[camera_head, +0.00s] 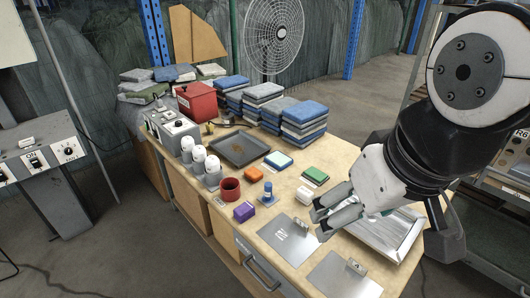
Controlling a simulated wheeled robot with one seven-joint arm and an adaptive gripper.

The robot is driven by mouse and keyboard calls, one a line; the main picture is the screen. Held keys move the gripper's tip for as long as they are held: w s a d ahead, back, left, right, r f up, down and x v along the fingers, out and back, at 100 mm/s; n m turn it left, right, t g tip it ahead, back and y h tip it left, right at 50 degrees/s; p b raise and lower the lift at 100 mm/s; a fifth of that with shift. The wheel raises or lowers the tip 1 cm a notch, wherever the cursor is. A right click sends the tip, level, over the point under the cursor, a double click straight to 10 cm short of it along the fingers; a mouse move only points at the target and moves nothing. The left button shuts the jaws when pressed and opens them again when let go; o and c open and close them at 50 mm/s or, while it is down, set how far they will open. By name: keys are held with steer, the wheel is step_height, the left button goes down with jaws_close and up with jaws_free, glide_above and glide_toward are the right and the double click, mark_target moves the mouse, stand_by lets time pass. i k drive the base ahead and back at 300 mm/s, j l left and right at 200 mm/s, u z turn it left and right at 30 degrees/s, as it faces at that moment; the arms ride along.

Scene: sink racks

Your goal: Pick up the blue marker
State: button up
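A small blue upright piece with a wider base (267,195) stands on the wooden bench top; it is the only thing here that fits the blue marker, though it is too small to make out in detail. My gripper (318,221) is to the right of it and apart from it, over the bench beside the metal plates. Its two fingers point left with a gap between them. I see nothing held in the gap.
Close to the blue piece are a purple block (244,211), a red cup (230,190), an orange block (253,174) and a green block (315,175). Metal plates (284,239) lie in front; a metal tray (400,226) is under my arm. Folded cloth stacks (303,120) stand behind.

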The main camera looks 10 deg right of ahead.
mark_target(267, 184)
steer(key=i+j+z, duration=0.2)
steer(key=j, duration=0.5)
steer(key=i+j+z, duration=0.15)
steer(key=j, duration=0.25)
steer(key=i+j+z, duration=0.15)
steer(key=j, duration=0.25)
steer(key=i+j+z, duration=0.1)
steer(key=j, duration=0.35)
steer(key=i+j+z, duration=0.15)
steer(key=j, duration=0.3)
steer(key=i+j+z, duration=0.15)
steer(key=j, duration=0.3)
steer(key=k, duration=0.05)
